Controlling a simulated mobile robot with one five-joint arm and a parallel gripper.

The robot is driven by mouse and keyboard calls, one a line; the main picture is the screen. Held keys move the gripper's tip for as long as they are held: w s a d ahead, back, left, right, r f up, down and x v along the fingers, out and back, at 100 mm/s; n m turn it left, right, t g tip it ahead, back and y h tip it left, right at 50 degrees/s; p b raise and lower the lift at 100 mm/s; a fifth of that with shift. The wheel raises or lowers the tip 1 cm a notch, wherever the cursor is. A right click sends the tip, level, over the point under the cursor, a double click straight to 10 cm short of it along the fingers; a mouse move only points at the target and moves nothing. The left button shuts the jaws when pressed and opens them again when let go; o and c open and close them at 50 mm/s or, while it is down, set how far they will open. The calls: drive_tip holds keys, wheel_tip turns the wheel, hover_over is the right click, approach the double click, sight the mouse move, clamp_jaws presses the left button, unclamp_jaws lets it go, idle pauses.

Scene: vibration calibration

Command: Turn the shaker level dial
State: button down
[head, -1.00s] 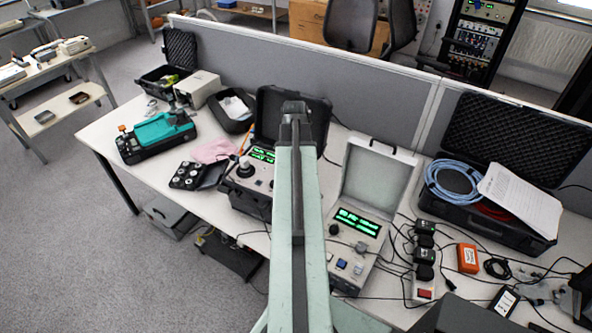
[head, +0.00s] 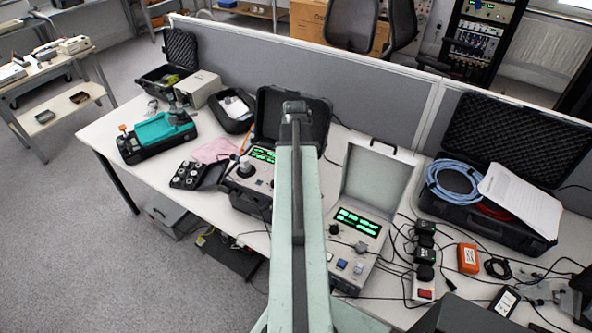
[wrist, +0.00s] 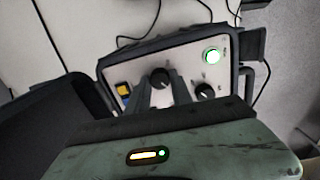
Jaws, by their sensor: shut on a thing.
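A black round dial (wrist: 160,78) sits on the light grey panel (wrist: 187,73) of a black-cased unit in the wrist view. The two fingers of my gripper (wrist: 161,88) stand on either side of this dial and are shut on it. The dial's label is too small or hidden to read. A second black dial (wrist: 204,91) is just right of the fingers. In the head view, the black-cased unit (head: 247,190) with a green display (head: 263,155) stands left of my arm. My arm hides its right part, and my gripper is hidden there.
The panel also has a lit green button (wrist: 212,56) and a yellow-and-blue button (wrist: 123,91). A grey unit (head: 352,245) with a green display stands right of my arm. Black adapters (head: 424,255) and cables lie beside it. A teal instrument (head: 158,133) stands at the table's left.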

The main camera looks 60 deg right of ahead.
drive_tip(key=shift+s+n, duration=0.15)
drive_tip(key=shift+n, duration=0.35)
drive_tip(key=c, duration=1.1)
unclamp_jaws()
drive_tip(key=shift+c, duration=0.2)
wheel_tip(320, 180, up, 8)
drive_tip(key=p, duration=0.8)
drive_tip(key=shift+f, duration=0.1)
